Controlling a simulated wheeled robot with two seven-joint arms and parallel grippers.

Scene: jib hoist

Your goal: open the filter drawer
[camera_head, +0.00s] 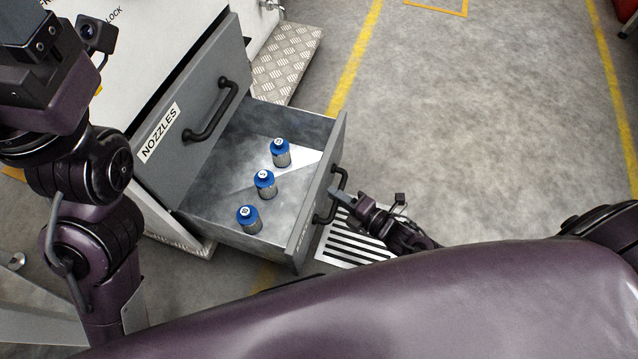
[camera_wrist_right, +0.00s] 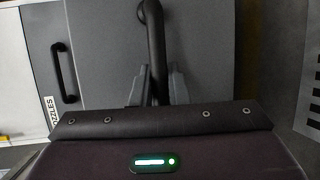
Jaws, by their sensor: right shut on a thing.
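The filter drawer (camera_head: 312,205) is pulled well out of the grey and white cabinet, below the drawer labelled NOZZLES (camera_head: 190,125). Three blue-capped filters stand upright on its floor: one toward the back (camera_head: 280,152), one in the middle (camera_head: 265,184) and one toward the front (camera_head: 249,219). My right gripper (camera_head: 338,194) is at the black handle on the drawer's front. In the right wrist view the handle (camera_wrist_right: 154,40) runs between the two fingers, which are shut on it. My left arm shows at the left; its gripper cannot be made out.
The NOZZLES drawer is shut, with its own black handle (camera_head: 213,110). A chequered metal step (camera_head: 285,65) lies beyond the cabinet. A striped floor grate (camera_head: 352,240) is beside the drawer front. The concrete floor to the right is clear, with yellow lines.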

